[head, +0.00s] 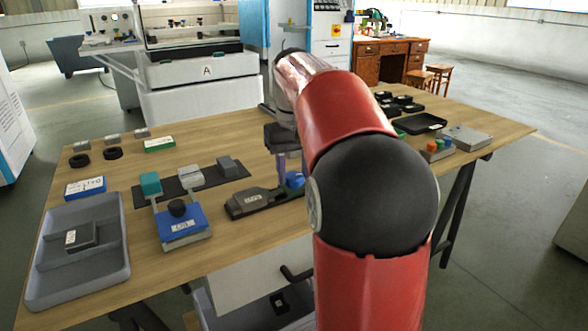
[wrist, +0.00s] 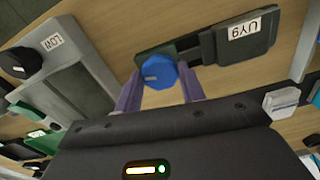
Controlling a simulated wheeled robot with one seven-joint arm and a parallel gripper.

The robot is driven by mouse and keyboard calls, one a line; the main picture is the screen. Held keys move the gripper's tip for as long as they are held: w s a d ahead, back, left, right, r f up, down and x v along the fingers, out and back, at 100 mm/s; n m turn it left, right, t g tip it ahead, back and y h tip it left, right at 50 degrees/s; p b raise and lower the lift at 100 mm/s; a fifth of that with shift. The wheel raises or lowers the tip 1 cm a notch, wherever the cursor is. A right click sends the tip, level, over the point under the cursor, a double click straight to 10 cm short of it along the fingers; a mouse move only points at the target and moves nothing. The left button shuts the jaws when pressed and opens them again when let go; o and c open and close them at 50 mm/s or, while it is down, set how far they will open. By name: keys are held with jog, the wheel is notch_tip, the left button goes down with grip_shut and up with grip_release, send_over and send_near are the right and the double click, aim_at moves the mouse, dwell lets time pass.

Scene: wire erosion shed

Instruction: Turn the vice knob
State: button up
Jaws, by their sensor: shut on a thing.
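The vice (head: 250,203) is a dark grey block on a dark base with a white label, lying on the wooden table in the head view. Its blue round knob (head: 294,179) is at its right end. In the wrist view the blue knob (wrist: 158,71) carries a light mark and the vice body (wrist: 245,42) lies to its upper right. My gripper (wrist: 161,77) is shut on the knob, one purple finger on each side. In the head view my gripper (head: 284,163) points down at the knob, and my arm hides part of the table behind it.
On the table (head: 150,290) are a grey tray (head: 120,235), a blue device with a black knob (head: 183,225), a dark plate with blocks (head: 215,175) and, at right, black trays (head: 420,122) and a grey block (head: 467,137). Bare wood lies left of the vice.

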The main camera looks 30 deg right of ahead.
aim_at(294, 175)
jog(key=m, duration=0.4)
jog(key=shift+m, duration=2.2)
jog(key=o, duration=1)
jog(key=shift+c, duration=0.2)
jog(key=shift+r, duration=3.9)
